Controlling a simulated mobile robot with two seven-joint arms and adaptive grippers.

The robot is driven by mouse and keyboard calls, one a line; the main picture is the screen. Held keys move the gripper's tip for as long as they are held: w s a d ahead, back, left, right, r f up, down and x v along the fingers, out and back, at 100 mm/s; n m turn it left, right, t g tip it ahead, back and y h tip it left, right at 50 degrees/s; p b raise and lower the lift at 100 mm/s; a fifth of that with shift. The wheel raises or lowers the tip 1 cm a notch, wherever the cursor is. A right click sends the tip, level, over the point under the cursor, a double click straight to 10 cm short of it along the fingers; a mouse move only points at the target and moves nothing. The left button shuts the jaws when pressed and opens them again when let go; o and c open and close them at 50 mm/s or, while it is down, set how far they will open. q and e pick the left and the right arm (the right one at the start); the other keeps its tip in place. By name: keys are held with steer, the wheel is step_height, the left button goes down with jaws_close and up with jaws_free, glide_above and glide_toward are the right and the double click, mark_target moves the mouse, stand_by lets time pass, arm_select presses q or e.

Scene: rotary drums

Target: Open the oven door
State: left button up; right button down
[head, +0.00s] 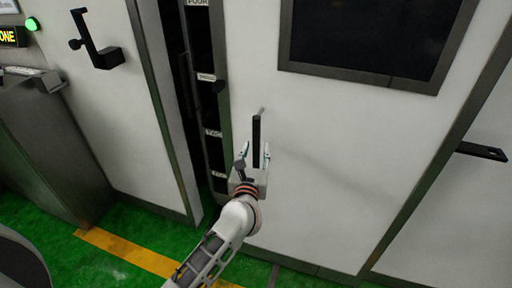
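The oven door (330,150) is a large white panel with a dark framed window (375,35) in its upper part. A black upright bar handle (256,132) stands out from the door near its left edge. My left gripper (254,156) is at the lower end of this handle, with one finger on each side of it. The fingers look apart, with small gaps beside the bar; contact cannot be made out. A dark gap with labelled strips (208,90) runs along the door's left side. My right gripper is out of view.
Another white panel with a black lever handle (95,45) is at the upper left. A grey cabinet (45,140) stands at the far left, near a lit green button (32,23). A black handle (482,151) juts out at the right. The green floor (110,265) has a yellow stripe.

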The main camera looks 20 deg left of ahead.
arm_select(q)
steer(key=shift+w+a, duration=0.1)
steer(key=shift+w, duration=0.55)
jaws_close()
